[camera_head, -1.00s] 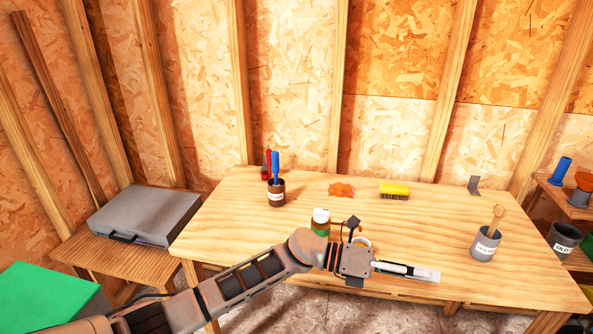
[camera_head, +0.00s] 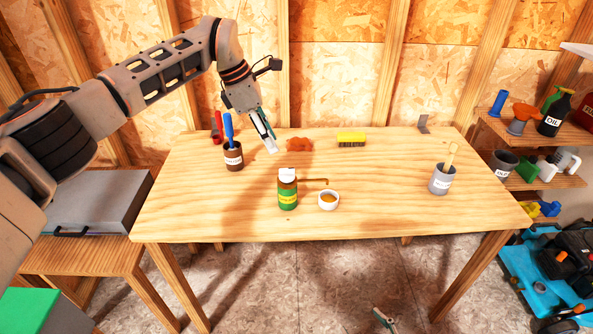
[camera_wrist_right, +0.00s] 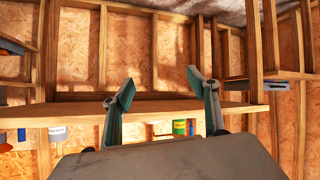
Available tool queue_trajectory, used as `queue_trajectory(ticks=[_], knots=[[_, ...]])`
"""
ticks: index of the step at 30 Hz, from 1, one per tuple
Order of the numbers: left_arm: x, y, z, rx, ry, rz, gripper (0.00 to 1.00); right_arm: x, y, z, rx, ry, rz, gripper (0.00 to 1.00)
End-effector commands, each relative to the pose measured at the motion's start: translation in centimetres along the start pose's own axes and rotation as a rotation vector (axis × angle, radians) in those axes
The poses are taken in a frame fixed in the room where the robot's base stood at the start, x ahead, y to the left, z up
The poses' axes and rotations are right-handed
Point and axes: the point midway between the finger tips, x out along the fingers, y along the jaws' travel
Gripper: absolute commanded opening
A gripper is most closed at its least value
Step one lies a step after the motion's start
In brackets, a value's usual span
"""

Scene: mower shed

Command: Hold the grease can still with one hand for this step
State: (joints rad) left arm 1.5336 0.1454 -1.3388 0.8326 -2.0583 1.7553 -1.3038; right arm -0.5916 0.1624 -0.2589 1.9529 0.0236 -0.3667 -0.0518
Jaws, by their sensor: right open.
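The grease can, taken to be the green can with a yellow band and white top (camera_head: 287,194), stands upright near the table's front edge. It also shows, inverted, in the right wrist view (camera_wrist_right: 180,127). My left gripper (camera_head: 268,140) hangs above the table, behind and left of the can and apart from it; whether its fingers are parted is unclear. My right gripper (camera_head: 384,318) shows only its tip low in front of the table. In the right wrist view its two fingers (camera_wrist_right: 160,80) are spread with nothing between them, apart from the can.
A brown tin (camera_head: 233,157), orange cloth (camera_head: 299,144), yellow brush (camera_head: 351,139) and grey tin (camera_head: 440,181) are further off. The table (camera_head: 385,200) is clear between cup and grey tin.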

Motion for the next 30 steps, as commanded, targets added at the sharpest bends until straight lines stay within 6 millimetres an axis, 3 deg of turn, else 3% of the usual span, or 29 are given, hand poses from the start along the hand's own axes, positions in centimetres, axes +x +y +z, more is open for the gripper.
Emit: queue_trajectory(ticks=[9,15,21,30], knots=[[0.0,0.0,0.1,0.000,-0.003,-0.001,0.28,5.4,-4.7,-13.7,-0.495,0.272,-0.103,0.59],[0.0,-0.1,0.1,0.000,-0.003,-0.001,0.28,6.8,-7.6,-20.3,-0.861,0.434,-0.119,0.59],[0.0,-0.1,0.1,0.000,-0.004,-0.001,0.28,7.5,-9.6,-24.9,-1.240,0.574,-0.096,0.59],[0.0,-0.1,0.1,0.000,-0.004,-0.001,0.28,8.7,-10.0,-28.5,-1.826,0.726,-0.003,0.59]])
